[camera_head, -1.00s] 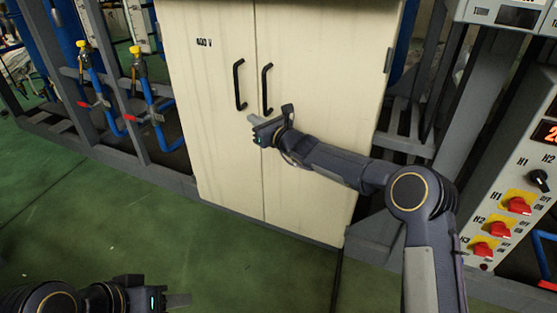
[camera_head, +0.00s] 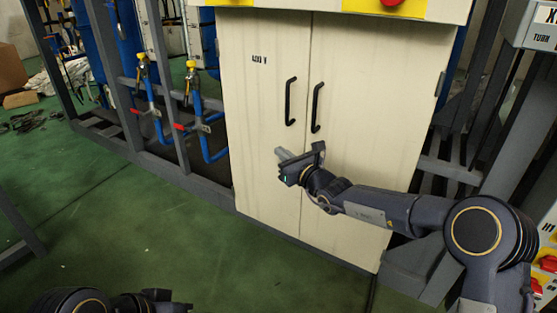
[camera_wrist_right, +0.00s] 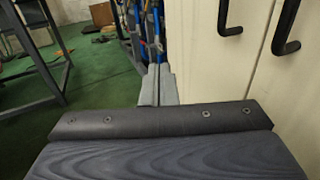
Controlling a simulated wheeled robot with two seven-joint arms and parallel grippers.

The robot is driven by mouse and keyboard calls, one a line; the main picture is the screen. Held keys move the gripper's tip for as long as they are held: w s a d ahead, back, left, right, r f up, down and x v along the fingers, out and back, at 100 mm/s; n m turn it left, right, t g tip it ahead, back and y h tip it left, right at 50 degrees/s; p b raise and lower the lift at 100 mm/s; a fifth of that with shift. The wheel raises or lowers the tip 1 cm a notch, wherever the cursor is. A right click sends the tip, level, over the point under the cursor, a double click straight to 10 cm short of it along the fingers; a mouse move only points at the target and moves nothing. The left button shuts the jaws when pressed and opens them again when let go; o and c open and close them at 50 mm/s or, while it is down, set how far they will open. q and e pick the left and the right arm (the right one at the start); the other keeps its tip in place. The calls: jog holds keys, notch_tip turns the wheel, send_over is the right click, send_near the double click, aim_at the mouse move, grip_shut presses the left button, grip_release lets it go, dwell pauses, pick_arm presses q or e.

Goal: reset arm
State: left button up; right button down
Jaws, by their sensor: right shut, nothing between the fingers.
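My right arm reaches in from the right in the head view. Its gripper (camera_head: 283,155) is shut and empty, in front of the cream cabinet (camera_head: 262,110) and below its two black handles. In the right wrist view the gripper fingers (camera_wrist_right: 158,85) are together, pointing along the cabinet front, with nothing between them. My left gripper (camera_head: 180,306) shows only in part at the bottom left edge of the head view, low over the floor. Its jaw opening cannot be made out.
The cabinet doors are closed, with a left handle (camera_head: 291,101) and a right handle (camera_head: 317,107). Blue pipes with yellow-topped valves (camera_head: 192,75) stand in a grey frame to the left. Red switches (camera_head: 548,263) are at the right edge. Green floor (camera_head: 150,230) lies open at the front left.

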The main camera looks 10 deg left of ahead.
jog(key=s+d+r+n+g+y, duration=0.1)
jog(key=s+d+r+n+g, duration=0.1)
jog(key=s+d+r+n, duration=0.5)
jog(key=s+d+r+n+g+y, duration=0.1)
jog(key=s+d+r+n+g, duration=0.3)
jog(key=s+n, duration=0.55)
jog(key=s+d+f+n+h, duration=0.35)
jog(key=s+d+f, duration=0.3)
jog(key=s, duration=0.25)
jog(key=s+d+f+n+g+h, duration=0.1)
jog(key=s+d+f+n+h, duration=0.1)
jog(key=s+d+f+h, duration=0.45)
jog(key=s+d+f+n+h, duration=0.1)
jog(key=s+d+f+n, duration=0.25)
jog(key=s+d, duration=0.7)
notch_tip(320, 180, up, 36)
jog(key=s+a+p, duration=0.1)
jog(key=p, duration=3.5)
jog(key=shift+a+f, duration=0.2)
jog(key=shift+a, duration=0.2)
jog(key=shift+s, duration=0.1)
